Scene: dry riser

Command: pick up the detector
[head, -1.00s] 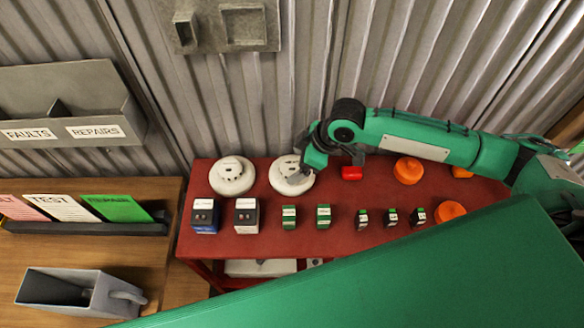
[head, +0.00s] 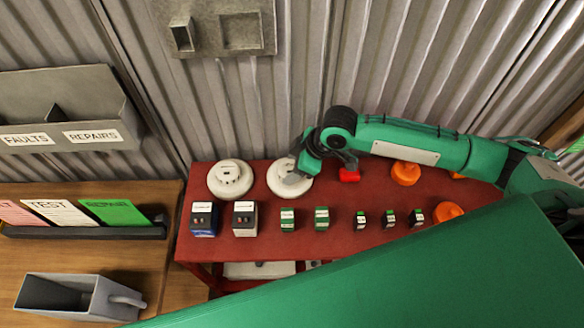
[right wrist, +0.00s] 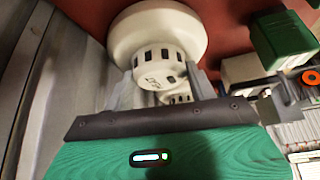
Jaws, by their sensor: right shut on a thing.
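Two round white detectors stand side by side at the back left of the red table, the left one (head: 230,178) and the right one (head: 281,181). My right gripper (head: 296,178) comes down on the right detector from the right and is shut on it. In the right wrist view the held detector (right wrist: 160,32) sits between the two grey fingers (right wrist: 162,88), which grip its narrower, slotted part. Its wide white base is against or close to the red surface; I cannot tell if it is lifted. My left gripper is not in view.
A corrugated wall stands close behind. At left are a card rack (head: 85,232) and a grey scoop (head: 75,296).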

